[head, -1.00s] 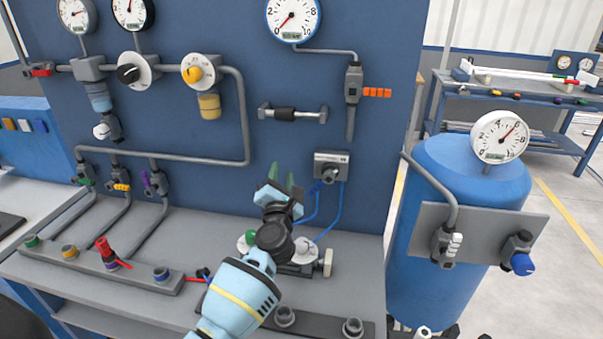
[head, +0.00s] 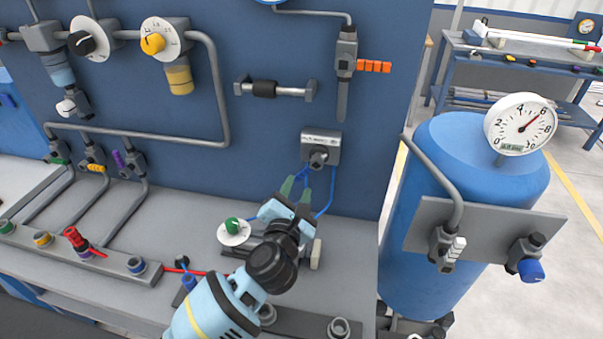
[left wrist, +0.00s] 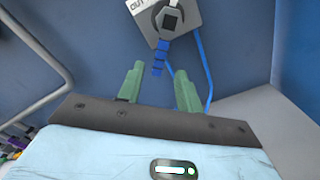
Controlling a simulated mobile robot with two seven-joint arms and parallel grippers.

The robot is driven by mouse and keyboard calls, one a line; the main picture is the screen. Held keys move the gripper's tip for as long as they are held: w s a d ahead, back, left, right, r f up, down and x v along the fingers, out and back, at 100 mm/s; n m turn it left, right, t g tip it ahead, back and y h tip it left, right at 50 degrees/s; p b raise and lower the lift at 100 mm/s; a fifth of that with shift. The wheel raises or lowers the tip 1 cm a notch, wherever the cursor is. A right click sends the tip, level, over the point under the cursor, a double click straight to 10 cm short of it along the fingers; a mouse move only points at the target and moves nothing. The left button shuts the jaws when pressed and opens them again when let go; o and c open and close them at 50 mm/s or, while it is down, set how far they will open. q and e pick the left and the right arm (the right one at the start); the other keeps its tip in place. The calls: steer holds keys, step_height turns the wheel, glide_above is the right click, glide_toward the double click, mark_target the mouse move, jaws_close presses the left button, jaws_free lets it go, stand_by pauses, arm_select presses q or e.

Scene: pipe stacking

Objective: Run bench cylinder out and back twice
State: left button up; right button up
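My left gripper (head: 296,192) is above the bench in front of the blue panel. A green knob on a white disc (head: 233,233) shows at the left. A grey valve box (head: 321,142) is on the panel above, with blue hoses (head: 331,188) running down; its "OUT" lettering shows partly in the left wrist view (left wrist: 148,22). My right gripper is not visible.
A blue tank (head: 440,190) with a gauge (head: 520,124) stands right of the bench. A manifold strip (head: 108,262) with coloured fittings and a red plug (head: 75,238) lies at the left. Grey pipes and regulators cover the panel. A shelf with parts is behind.

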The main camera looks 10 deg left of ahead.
mark_target(301, 176)
arm_select(q)
steer(key=shift+w, duration=3)
steer(key=shift+c, duration=0.2)
jaws_close()
